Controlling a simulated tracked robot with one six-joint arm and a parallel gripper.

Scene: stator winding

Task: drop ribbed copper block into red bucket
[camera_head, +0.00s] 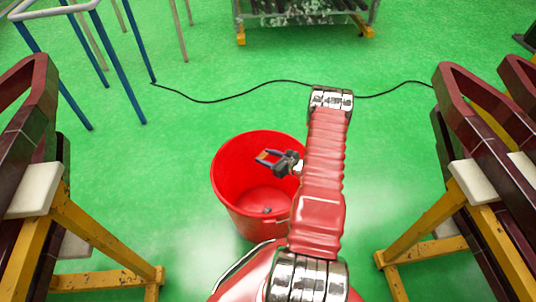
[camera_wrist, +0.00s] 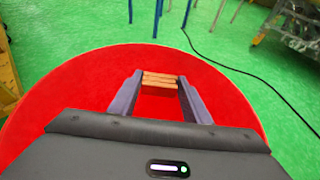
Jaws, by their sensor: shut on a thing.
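My gripper (camera_head: 267,157) hangs over the open mouth of the red bucket (camera_head: 229,205) in the head view. In the wrist view, the two grey fingers of my gripper (camera_wrist: 160,80) are shut on the ribbed copper block (camera_wrist: 159,79), an orange-brown piece with ridges across it. The red bucket (camera_wrist: 60,90) surrounds the fingers and block in that view.
Yellow trestles with dark red coil frames stand at left (camera_head: 30,130) and right (camera_head: 470,130). A blue-legged stand (camera_head: 120,60) is at upper left. A black cable (camera_head: 230,98) crosses the green floor behind the bucket. A metal rack (camera_head: 300,15) stands at the back.

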